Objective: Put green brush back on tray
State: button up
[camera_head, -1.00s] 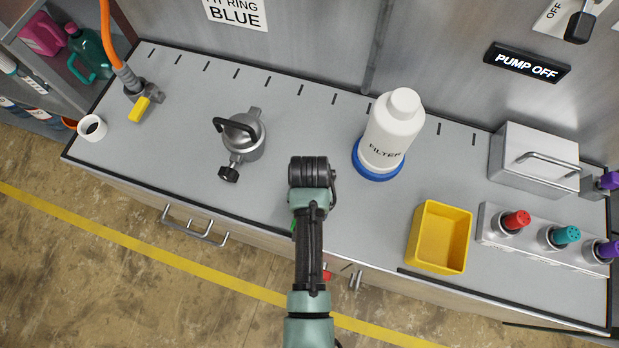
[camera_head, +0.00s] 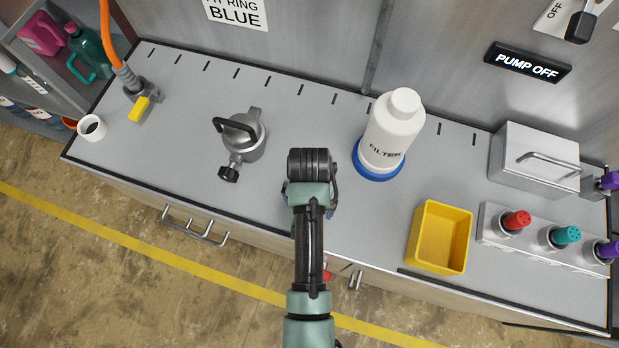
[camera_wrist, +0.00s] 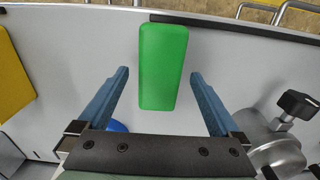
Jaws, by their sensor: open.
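The green brush shows in the wrist view as a plain green block (camera_wrist: 163,66) lying on the grey worktop. My gripper (camera_wrist: 159,73) is open above it, one blue finger on each side, with a gap to the brush on both sides. In the head view my arm hides nearly all of the brush and the fingertips. The yellow tray (camera_head: 440,238) stands on the worktop to the right of my arm and looks empty. A yellow piece at the left edge of the wrist view (camera_wrist: 12,75) looks like the same tray.
A white filter bottle (camera_head: 394,130) on a blue ring (camera_head: 374,174) stands behind and right of my arm. A metal pot-like housing (camera_head: 243,135) stands to the left. A rack (camera_head: 525,245) with coloured-top parts is right of the tray. The worktop between arm and tray is clear.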

jog(key=w+r+n+t, duration=0.1)
jog(key=w+r+t, duration=0.45)
jog(key=r, duration=0.85)
jog(key=w+r+t, duration=0.4)
jog(key=w+r, duration=0.3)
jog(key=r, duration=0.6)
jog(key=w+r+n+t, duration=0.1)
jog(key=w+r+t, duration=0.45)
jog(key=r, duration=0.85)
jog(key=s+r+t, duration=0.4)
jog(key=r, duration=0.6)
jog(key=s+r+n+t, duration=0.1)
jog(key=s+r+t, duration=0.3)
jog(key=r, duration=0.7)
jog(key=s+r+t, duration=0.4)
jog(key=s+r, duration=0.2)
jog(key=r, duration=0.5)
jog(key=shift+n+b, duration=0.3)
jog(key=shift+b, duration=0.1)
jog(key=shift+d, duration=0.1)
notch_tip(320, 180, down, 6)
jog(key=b, duration=0.6)
jog(key=shift+f, duration=0.25)
